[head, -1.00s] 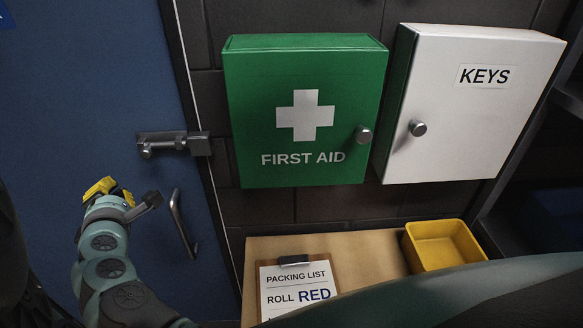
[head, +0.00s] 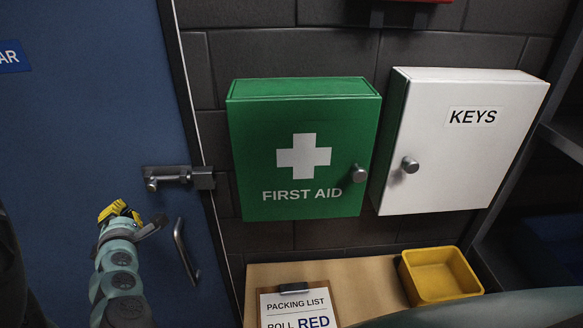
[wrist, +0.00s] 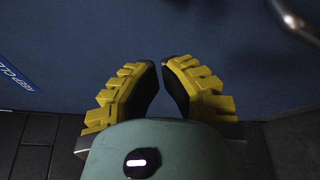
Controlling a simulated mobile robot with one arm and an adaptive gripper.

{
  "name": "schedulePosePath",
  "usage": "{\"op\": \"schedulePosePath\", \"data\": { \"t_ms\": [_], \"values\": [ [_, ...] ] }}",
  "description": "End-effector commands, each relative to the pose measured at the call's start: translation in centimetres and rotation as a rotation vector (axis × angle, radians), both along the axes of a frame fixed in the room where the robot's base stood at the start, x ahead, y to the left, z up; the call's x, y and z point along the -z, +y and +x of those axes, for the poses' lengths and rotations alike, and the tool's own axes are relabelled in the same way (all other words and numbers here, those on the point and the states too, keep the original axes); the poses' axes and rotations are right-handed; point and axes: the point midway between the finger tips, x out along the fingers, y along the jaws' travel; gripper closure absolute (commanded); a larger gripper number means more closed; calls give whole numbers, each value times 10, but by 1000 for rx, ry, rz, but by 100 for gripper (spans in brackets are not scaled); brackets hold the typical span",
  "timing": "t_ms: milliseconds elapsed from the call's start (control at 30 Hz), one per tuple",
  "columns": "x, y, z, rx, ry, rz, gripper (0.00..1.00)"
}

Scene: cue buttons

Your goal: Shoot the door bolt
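The door bolt (head: 175,175) is a grey metal slide with a round knob at its left end. It is mounted level across the right edge of the blue door (head: 90,110), reaching the bracket (head: 203,179) on the frame. My gripper (head: 119,209) has yellow fingers and is below and left of the bolt, apart from it in the picture. In the wrist view, its two fingers (wrist: 160,66) stand apart with a narrow gap at the tips and nothing between them. The bolt is not clearly seen in the wrist view.
A curved door handle (head: 185,250) is right of my gripper. A green first aid box (head: 300,160) and a white keys cabinet (head: 455,150) hang on the right wall. Below them, a wooden surface (head: 365,285) holds a clipboard (head: 296,305) and a yellow bin (head: 440,274).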

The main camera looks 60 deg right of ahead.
Motion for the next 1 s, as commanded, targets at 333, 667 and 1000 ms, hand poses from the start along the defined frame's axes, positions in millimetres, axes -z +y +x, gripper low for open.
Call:
{"op": "schedulePosePath", "data": {
  "t_ms": [333,667,1000],
  "values": [
    [5,-20,30,7,-1,5,100],
    [-7,-43,27,8,3,4,100],
    [-8,-50,17,8,9,6,100]
  ]
}}
